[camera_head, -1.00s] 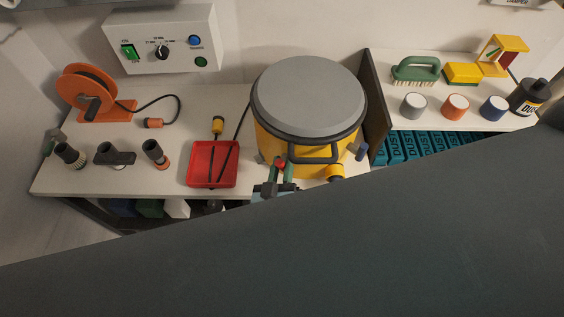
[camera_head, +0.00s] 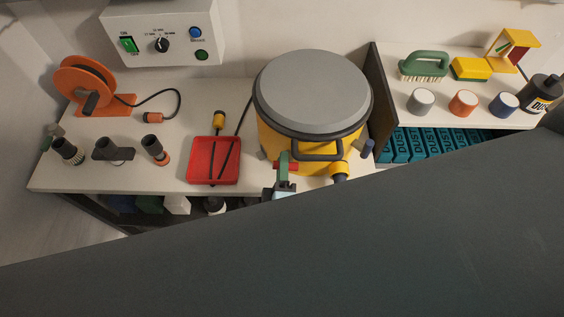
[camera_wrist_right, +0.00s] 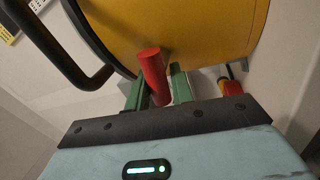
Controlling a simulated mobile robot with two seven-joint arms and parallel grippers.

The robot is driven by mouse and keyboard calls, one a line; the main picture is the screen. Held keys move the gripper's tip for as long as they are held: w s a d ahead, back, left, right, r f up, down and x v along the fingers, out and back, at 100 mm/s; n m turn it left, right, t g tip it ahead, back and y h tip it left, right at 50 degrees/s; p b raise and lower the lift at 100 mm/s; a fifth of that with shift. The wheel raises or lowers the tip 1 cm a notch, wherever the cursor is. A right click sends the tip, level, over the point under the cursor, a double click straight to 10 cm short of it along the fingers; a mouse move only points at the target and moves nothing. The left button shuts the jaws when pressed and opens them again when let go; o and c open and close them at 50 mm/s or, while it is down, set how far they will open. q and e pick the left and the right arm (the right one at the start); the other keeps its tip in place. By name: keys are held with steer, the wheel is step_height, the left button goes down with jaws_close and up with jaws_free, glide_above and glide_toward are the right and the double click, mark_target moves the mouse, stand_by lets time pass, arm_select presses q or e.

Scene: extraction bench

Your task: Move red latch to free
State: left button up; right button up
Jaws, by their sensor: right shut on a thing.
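The red latch (camera_head: 292,166) is a red bar on the front of the yellow drum (camera_head: 262,138), just below the drum's dark front handle (camera_head: 316,157). In the right wrist view the latch (camera_wrist_right: 153,70) shows as a red cylinder between two green fingers. My right gripper (camera_head: 283,165) is shut on the latch, in front of the drum. In the right wrist view the gripper (camera_wrist_right: 160,88) has the latch's outer end rising above its fingers. The latch's base and any position marks are hidden. My left gripper is not in view.
A red tray (camera_head: 213,178) lies left of the drum. A yellow outlet (camera_head: 336,167) sits just right of the gripper. A dark divider (camera_head: 382,100) stands right of the drum, beside blue dust boxes (camera_head: 425,145). A large dark surface covers the lower picture.

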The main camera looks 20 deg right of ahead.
steer(key=shift+d+n, duration=0.25)
steer(key=shift+n, duration=0.75)
steer(key=shift+w+r+n+y, duration=0.1)
steer(key=shift+n+y, duration=0.2)
steer(key=o, duration=0.8)
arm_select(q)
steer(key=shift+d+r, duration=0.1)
arm_select(e)
steer(key=shift+o, duration=0.2)
steer(key=shift+a, duration=0.15)
steer(key=shift+s+f, duration=0.25)
steer(key=shift+s, duration=0.05)
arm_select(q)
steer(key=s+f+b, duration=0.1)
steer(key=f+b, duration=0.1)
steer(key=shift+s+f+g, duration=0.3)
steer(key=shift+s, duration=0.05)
arm_select(e)
steer(key=v, duration=0.7)
